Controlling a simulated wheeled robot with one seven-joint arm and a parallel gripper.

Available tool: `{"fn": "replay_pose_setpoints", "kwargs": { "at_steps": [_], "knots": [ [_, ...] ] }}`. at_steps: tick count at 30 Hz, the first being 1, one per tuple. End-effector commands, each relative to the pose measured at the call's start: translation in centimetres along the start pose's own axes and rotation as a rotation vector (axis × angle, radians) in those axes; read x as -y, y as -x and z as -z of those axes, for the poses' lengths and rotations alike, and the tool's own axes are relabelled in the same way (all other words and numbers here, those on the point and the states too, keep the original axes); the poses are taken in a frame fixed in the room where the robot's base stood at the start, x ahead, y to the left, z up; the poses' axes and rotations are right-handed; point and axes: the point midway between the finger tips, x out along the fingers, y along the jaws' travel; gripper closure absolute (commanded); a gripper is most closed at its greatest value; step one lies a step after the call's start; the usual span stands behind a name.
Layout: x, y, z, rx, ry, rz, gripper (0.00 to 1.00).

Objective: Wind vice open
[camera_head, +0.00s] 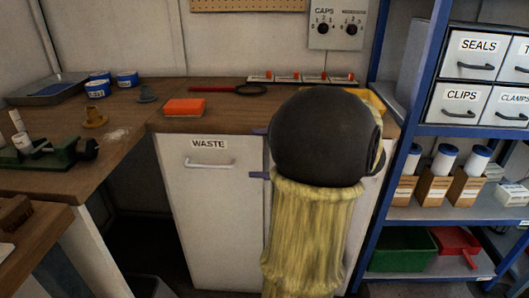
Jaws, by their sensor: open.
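A dark green vice-like tool (50,153) lies on the left bench near its front edge. A dark rounded part, perhaps its handle, is at its right end. A pale cylinder stands at its left, and I cannot tell how far apart its jaws are. My arm, with a black rounded joint and a yellow pleated sleeve, fills the right of centre. Two short purple tips, which look like the fingers of my gripper (259,153), show apart at the left of the arm, in front of the white cabinet. The gripper is open and well away from the vice; the rest of it is hidden.
An orange box (184,108), a tan cone-shaped piece (95,117) and blue-and-white tins (96,88) stand on the bench. A white WASTE cabinet (212,210) is below. A blue shelf rack (445,131) stands at right. Dark open space lies under the bench corner.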

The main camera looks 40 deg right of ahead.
Motion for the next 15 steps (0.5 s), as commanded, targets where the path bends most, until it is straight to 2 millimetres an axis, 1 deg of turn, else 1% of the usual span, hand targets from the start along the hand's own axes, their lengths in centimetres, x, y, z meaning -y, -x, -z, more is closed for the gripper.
{"fn": "replay_pose_setpoints", "kwargs": {
  "at_steps": [3, 7, 9, 11, 14, 15],
  "knots": [
    [0.0, 0.0, 0.0, 0.000, 0.000, 0.000, 0.31],
    [-0.1, -0.4, -0.2, 0.006, 0.003, -0.005, 0.57],
    [-0.5, -1.1, -0.7, 0.021, 0.010, -0.019, 0.68],
    [-0.9, -2.1, -1.4, 0.045, 0.019, -0.041, 0.68],
    [-2.1, -4.5, -3.1, 0.107, 0.031, -0.099, 0.68],
    [-2.6, -5.7, -3.9, 0.139, 0.032, -0.128, 0.68]
  ]
}}
